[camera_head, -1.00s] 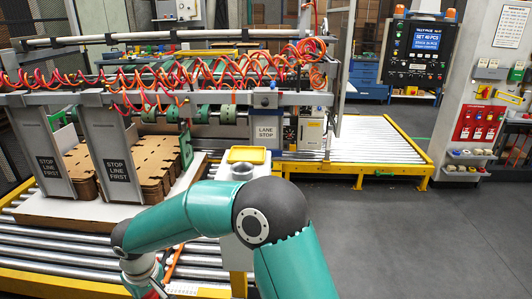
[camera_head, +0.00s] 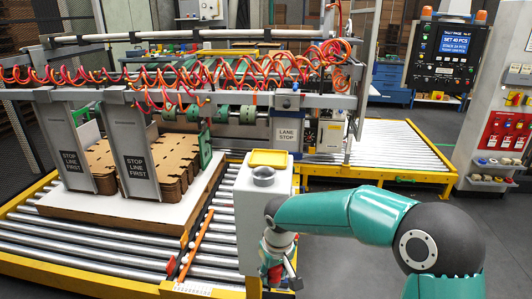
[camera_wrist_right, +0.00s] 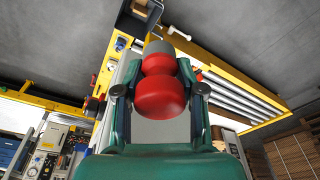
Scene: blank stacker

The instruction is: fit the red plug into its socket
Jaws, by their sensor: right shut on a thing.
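My right gripper (camera_head: 280,277) hangs low in front of the white pedestal in the head view. In the right wrist view its fingers (camera_wrist_right: 160,92) are shut on the red plug (camera_wrist_right: 160,97), which has a rounded red body and a grey end. Only a little red of the plug (camera_head: 275,274) shows in the head view. A grey round socket (camera_head: 263,176) with a yellow lid (camera_head: 269,158) behind it sits on top of the white pedestal (camera_head: 250,215). The gripper is below and apart from the socket. My left gripper is not in view.
Roller conveyors (camera_head: 100,245) with yellow rails lie left of the pedestal. Stacked brown cardboard blanks (camera_head: 165,165) sit under a frame with coiled orange hoses. An orange bar (camera_head: 197,245) lies on the rollers. Another conveyor (camera_head: 385,140) stands behind right.

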